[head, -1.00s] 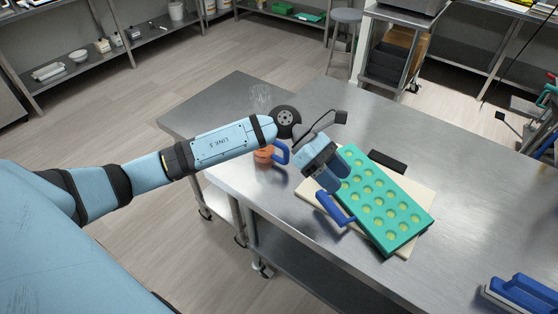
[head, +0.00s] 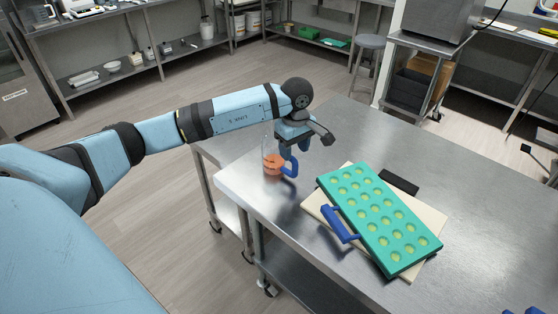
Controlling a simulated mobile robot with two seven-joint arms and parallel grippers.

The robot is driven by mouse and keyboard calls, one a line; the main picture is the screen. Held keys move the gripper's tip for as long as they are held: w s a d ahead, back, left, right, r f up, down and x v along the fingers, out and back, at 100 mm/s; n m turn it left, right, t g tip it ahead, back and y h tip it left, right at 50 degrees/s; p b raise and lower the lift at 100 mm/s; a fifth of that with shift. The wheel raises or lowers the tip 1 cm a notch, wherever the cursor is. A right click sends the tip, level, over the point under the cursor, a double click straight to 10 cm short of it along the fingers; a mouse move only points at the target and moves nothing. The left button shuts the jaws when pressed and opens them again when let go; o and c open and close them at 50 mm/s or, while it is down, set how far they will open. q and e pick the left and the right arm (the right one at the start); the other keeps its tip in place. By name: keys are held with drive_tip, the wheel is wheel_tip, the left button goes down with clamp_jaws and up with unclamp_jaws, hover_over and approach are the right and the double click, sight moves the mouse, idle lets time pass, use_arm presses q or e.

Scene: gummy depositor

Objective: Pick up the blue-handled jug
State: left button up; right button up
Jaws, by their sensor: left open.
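The blue-handled jug (head: 272,164) stands upright near the far left edge of the steel table. It is clear, with orange contents in its lower part, and its blue handle (head: 291,167) points right. My left gripper (head: 297,146) is open and points down just above and beside the handle. The arm passes behind and above the jug. My right gripper is out of view.
A blue item (head: 533,310) is cut off at lower right. The table (head: 480,230) is clear right of the mold.

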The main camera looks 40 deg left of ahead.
sight(295, 159)
use_arm(q)
drive_tip(key=shift+s+d+f+p, duration=0.1)
drive_tip(key=shift+f+p, duration=0.1)
drive_tip(key=shift+f, duration=0.8)
drive_tip(key=shift+d+f+p, duration=0.1)
drive_tip(key=shift+f+p, duration=0.05)
drive_tip(key=shift+f, duration=0.8)
drive_tip(key=shift+s+d+f+p, duration=0.1)
drive_tip(key=shift+f+p, duration=0.1)
drive_tip(key=shift+f, duration=0.8)
clamp_jaws()
